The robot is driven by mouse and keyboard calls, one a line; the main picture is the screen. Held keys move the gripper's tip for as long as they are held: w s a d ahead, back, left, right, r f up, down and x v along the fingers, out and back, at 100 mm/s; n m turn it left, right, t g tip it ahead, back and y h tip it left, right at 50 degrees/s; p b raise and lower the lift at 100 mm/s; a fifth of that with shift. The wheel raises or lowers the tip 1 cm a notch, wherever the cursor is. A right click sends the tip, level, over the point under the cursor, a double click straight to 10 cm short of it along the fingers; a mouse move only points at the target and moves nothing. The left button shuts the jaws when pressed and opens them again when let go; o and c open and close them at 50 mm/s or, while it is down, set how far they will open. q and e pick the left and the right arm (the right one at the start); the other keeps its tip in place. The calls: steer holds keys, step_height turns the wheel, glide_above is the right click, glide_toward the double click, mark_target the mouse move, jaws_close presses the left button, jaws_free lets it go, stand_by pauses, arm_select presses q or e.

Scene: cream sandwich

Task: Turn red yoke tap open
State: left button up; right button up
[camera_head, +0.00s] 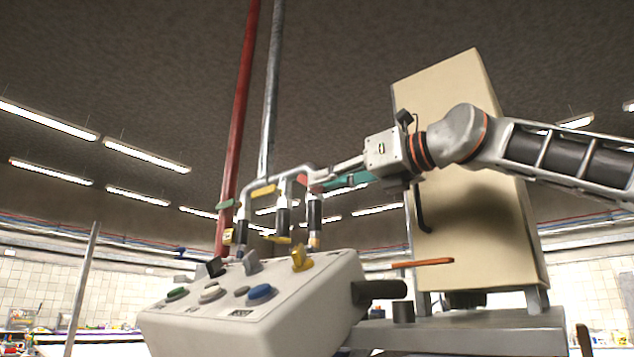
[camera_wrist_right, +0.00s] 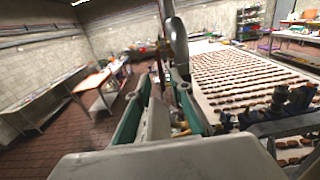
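The red yoke tap handle (camera_head: 303,180) sits on the rightmost of three short valve pipes above the white control box. My right gripper (camera_head: 322,184), with teal finger pads, reaches in from the right and its tips are right at the red handle. In the right wrist view my right gripper (camera_wrist_right: 162,85) shows its two fingers apart, with the grey pipe (camera_wrist_right: 177,45) just beyond the tips. Whether the tips touch the handle cannot be told, and the handle is not clear in that view. My left gripper is not in view.
A yellow tap handle (camera_head: 263,191) and a green one (camera_head: 226,204) stand left of the red one. The white control box (camera_head: 310,300) with buttons and knobs lies below. A cream cabinet (camera_head: 480,230) stands behind my right arm. A conveyor of biscuits (camera_wrist_right: 250,80) shows at the right.

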mark_target(315, 195)
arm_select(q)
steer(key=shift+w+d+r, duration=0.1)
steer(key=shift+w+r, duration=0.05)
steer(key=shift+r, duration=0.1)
arm_select(e)
steer(key=shift+x, duration=1.5)
steer(key=shift+w+d, duration=0.1)
jaws_close()
